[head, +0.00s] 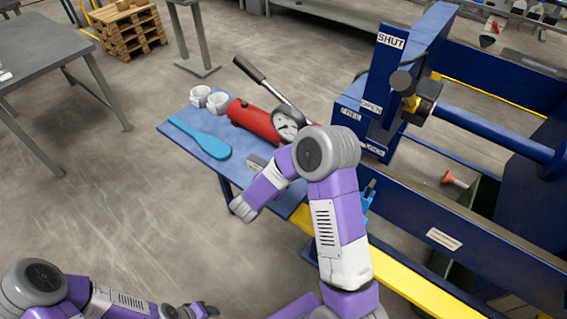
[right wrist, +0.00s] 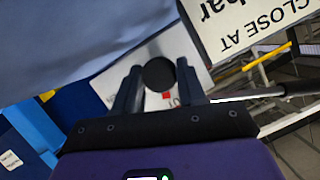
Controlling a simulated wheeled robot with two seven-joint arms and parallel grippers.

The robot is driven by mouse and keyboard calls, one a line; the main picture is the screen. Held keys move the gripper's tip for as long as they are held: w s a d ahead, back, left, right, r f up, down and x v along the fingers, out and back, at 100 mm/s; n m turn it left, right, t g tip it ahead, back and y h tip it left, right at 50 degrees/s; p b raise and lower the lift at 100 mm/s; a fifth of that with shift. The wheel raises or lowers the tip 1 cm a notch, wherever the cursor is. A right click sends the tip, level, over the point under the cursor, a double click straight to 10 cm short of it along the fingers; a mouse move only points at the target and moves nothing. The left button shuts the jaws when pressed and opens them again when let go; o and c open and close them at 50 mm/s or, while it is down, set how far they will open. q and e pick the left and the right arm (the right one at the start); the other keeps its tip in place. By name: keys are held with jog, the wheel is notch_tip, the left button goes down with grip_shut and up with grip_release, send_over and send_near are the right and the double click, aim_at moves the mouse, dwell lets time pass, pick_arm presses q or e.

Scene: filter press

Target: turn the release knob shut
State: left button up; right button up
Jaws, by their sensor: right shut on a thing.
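The black round release knob (right wrist: 159,74) sits between the two dark fingers of my right gripper (right wrist: 158,88) in the right wrist view. The gripper is shut on it. A pale plate (right wrist: 188,56) with a red mark lies behind the knob. In the head view a red hand pump (head: 252,120) with a gauge (head: 287,124) and a long lever (head: 262,80) stands on the blue-topped bench. The knob and my right fingertips are hidden there by my right arm. My left gripper (head: 195,311) is low at the bottom edge, away from the bench, partly cut off.
White cups (head: 208,98) and a blue paddle (head: 203,138) lie on the bench (head: 172,131) left of the pump. The blue press frame (head: 425,60) with SHUT and OPEN labels stands at right. A "CLOSE AT" sign (right wrist: 250,25) is near my right gripper.

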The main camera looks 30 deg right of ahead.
jog(key=n+p, duration=0.1)
jog(key=p, duration=0.1)
jog(key=n+g+p, duration=0.1)
jog(key=shift+w+a+r+h+p, duration=0.1)
jog(key=shift+r+h+p, duration=0.1)
jog(key=shift+h+p, duration=0.15)
jog(key=shift+f+n+g+p, duration=0.15)
jog(key=shift+n+g+p, duration=0.4)
jog(key=shift+p, duration=0.3)
jog(key=shift+f, duration=0.1)
jog(key=o, duration=0.7)
jog(key=shift+o, duration=0.2)
jog(key=p+v, duration=0.1)
jog(key=v, duration=0.6)
jog(key=shift+a, duration=0.25)
